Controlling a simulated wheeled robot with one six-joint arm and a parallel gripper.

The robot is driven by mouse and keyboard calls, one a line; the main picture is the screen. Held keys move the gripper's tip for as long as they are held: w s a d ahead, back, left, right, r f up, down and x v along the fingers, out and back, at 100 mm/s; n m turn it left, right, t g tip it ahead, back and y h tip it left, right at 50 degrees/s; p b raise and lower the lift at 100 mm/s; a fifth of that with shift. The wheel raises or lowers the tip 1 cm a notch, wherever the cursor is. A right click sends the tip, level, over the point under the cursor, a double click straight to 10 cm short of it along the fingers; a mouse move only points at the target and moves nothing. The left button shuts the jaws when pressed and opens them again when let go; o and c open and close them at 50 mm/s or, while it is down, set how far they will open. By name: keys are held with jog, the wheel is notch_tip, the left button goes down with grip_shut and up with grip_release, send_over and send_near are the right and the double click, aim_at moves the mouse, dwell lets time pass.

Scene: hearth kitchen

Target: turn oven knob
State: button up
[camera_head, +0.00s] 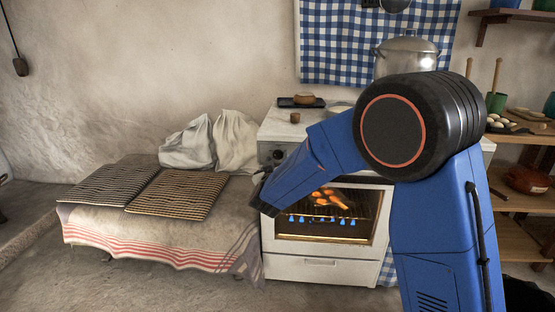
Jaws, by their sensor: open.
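The white oven (375,261) stands against the wall, with a lit window (325,212) showing blue flames and orange-brown food inside. A dark round oven knob (278,154) shows at the left end of its front panel. My blue arm crosses in front and hides the rest of the panel, so any other knobs there are hidden. My gripper (257,189) is small and dark at the arm's lower left end, by the oven's left front edge. It is open, below and to the left of the visible knob and apart from it in the picture.
A cloth-covered bench (150,240) with two wire racks (180,194) and white sacks (235,140) stands left of the oven. A steel pot (407,53) and a dark tray (290,102) are on the stovetop. Shelves (525,202) stand at the right.

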jog(key=shift+w, duration=0.5)
jog(key=c, duration=1.1)
jog(key=shift+o, duration=0.2)
jog(key=shift+m, duration=0.3)
jog(key=m, duration=0.9)
jog(key=shift+m, duration=2.1)
